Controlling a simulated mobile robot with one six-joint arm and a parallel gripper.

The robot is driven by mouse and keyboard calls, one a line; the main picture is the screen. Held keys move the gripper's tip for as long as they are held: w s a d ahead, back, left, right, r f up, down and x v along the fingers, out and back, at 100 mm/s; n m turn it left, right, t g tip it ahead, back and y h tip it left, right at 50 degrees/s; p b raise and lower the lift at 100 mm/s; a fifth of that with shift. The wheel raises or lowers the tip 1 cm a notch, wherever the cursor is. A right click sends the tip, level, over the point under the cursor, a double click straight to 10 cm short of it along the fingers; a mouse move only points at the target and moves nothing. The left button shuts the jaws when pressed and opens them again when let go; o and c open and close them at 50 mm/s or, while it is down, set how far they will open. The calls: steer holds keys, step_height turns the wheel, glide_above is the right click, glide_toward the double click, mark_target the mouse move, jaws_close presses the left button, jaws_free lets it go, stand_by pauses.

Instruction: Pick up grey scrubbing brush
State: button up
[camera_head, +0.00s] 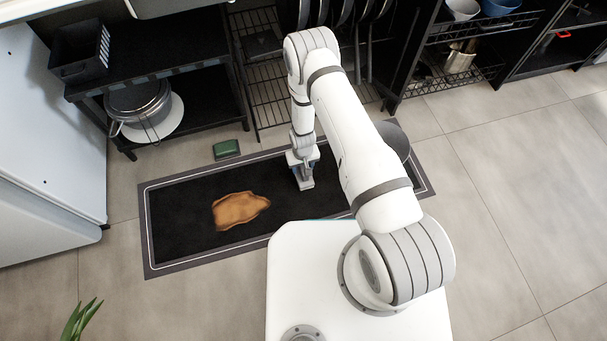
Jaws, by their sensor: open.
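My gripper (305,182) points down over the right half of the black floor mat (180,248). It is open. A small greyish shape shows at its tips, and I cannot tell whether it is the fingers or part of the grey scrubbing brush. No grey scrubbing brush shows clearly elsewhere; my arm hides part of the mat and floor. A small green block with a dark edge (226,149) lies on the floor just behind the mat, left of my gripper.
A brown stain-like patch (240,209) lies on the mat. A black shelf (185,112) with a pot (138,104) stands at the back left, beside a white cabinet (48,150). Wire racks and dark shelving line the back. The tiled floor (510,190) at right is clear.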

steer(key=shift+f, duration=0.9)
steer(key=shift+r, duration=0.1)
jaws_close()
